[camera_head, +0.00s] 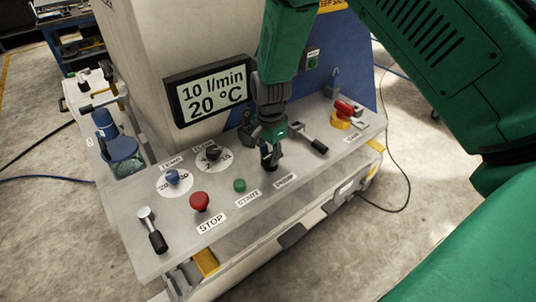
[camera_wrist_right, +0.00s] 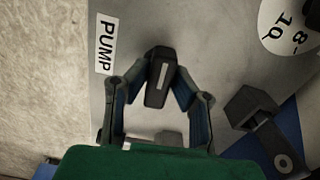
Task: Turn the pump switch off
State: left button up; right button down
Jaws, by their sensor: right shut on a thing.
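The pump switch (camera_wrist_right: 158,86) is a black knob with a white line on its top, next to the PUMP label (camera_wrist_right: 105,45) in the right wrist view. My right gripper (camera_wrist_right: 161,76) reaches down over it, with one finger on each side, shut on the knob. In the head view the right gripper (camera_head: 268,148) hides most of the switch, and the PUMP label (camera_head: 285,180) shows in front of it. My left gripper is not in view.
The sloping grey panel (camera_head: 300,185) also carries a red STOP button (camera_head: 200,201), a green button (camera_head: 239,185), dials and levers. A red-and-yellow switch (camera_head: 345,111) sits on the right. The display (camera_head: 210,92) behind reads 10 l/min and 20 °C.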

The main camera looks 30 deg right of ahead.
jog(key=n, duration=0.1)
jog(key=n+p, duration=0.1)
jog(key=n, duration=0.1)
jog(key=shift+w+d+r, duration=0.1)
jog(key=shift+d+r, duration=0.05)
jog(key=shift+d, duration=0.15)
jog(key=n+p, duration=0.1)
jog(key=n, duration=0.3)
jog(key=shift+n+p, duration=0.35)
jog(key=shift+n, duration=0.05)
jog(key=n+p, duration=0.1)
jog(key=n, duration=0.3)
jog(key=shift+w, duration=0.1)
jog(key=n, duration=0.5)
jog(key=c, duration=1.4)
grip_release()
jog(key=shift+w+f, duration=0.15)
jog(key=shift+f, duration=0.1)
